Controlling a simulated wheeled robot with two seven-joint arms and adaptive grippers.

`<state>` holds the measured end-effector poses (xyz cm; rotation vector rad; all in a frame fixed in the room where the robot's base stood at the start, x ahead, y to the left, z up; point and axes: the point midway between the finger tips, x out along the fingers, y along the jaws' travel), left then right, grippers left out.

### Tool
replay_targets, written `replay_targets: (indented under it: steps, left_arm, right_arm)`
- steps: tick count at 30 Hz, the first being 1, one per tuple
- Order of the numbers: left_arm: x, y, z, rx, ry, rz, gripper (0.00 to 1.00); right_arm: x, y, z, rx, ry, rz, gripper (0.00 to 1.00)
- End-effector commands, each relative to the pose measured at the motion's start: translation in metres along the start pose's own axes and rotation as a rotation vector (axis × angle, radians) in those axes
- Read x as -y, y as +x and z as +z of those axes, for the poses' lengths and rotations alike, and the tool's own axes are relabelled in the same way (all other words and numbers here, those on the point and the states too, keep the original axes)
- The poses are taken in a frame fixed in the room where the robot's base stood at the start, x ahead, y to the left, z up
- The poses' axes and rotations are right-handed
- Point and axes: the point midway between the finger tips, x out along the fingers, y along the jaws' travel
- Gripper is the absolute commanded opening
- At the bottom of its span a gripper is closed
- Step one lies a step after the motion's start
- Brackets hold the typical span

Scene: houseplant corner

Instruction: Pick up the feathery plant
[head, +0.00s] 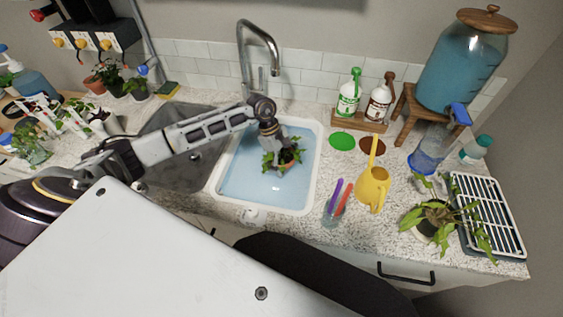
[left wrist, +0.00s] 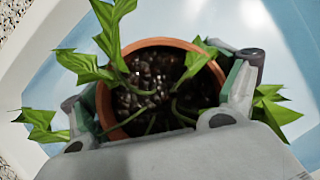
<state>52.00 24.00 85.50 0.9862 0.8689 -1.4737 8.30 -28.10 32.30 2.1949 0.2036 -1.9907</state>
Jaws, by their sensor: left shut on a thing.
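A plant with pointed, lobed green leaves (head: 268,160) grows in a terracotta pot (head: 290,157) with dark pebbly soil. My left gripper (head: 281,150) is shut on this pot, over the water-filled white basin (head: 221,188). I cannot tell whether the pot touches the water. In the left wrist view the fingers of my left gripper (left wrist: 163,95) press on opposite sides of the pot (left wrist: 165,43), and leaves (left wrist: 85,65) spread past its rim. The lower part of the pot is hidden. The leaves look broad rather than clearly feathery. My right gripper is not in view.
The faucet (head: 245,60) rises behind the basin. A yellow watering can (head: 373,187), a cup of colored markers (head: 335,208), a trailing plant (head: 435,215) and a white rack (head: 490,215) stand to the right. Several small plants (head: 107,75) are at left.

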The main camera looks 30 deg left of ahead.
Motion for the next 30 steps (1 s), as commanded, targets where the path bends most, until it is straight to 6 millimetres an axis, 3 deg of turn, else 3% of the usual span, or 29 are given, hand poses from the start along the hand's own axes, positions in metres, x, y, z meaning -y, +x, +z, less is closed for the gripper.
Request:
replay_targets:
  steps: [11,30]
  left_arm:
    - [0.0,-0.009,0.004,0.0,0.0,0.0,0.41]
    - [-0.001,-0.084,0.035,0.0,0.001,0.001,0.41]
  right_arm:
    - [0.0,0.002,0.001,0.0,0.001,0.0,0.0]
    - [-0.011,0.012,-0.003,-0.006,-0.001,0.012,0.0]
